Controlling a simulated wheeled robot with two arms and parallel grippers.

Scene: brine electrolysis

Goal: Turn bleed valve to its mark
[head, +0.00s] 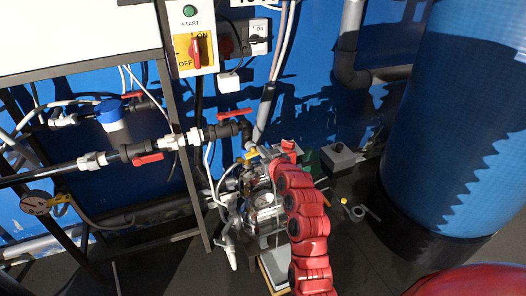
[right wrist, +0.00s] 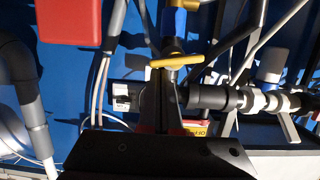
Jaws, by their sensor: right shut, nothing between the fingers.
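The likely bleed valve has a yellow handle (head: 251,154), near the top of the pump-like metal fittings in the head view. In the right wrist view the yellow handle (right wrist: 178,61) lies roughly level across the picture, below a blue body. My right gripper (right wrist: 167,80) is shut and empty, its dark fingertips right at the handle's underside in the picture. I cannot tell if they touch it. In the head view my red right arm reaches up from below, with the right gripper (head: 264,157) beside the yellow handle, partly hidden. No mark is legible. My left gripper is not in view.
Red-handled valves (head: 148,159) sit on the pipe run at the left, with another red lever (head: 235,114) above the yellow handle. A switch box (head: 194,52) is above. A large blue tank (head: 455,120) stands right. Hoses and a frame crowd the left.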

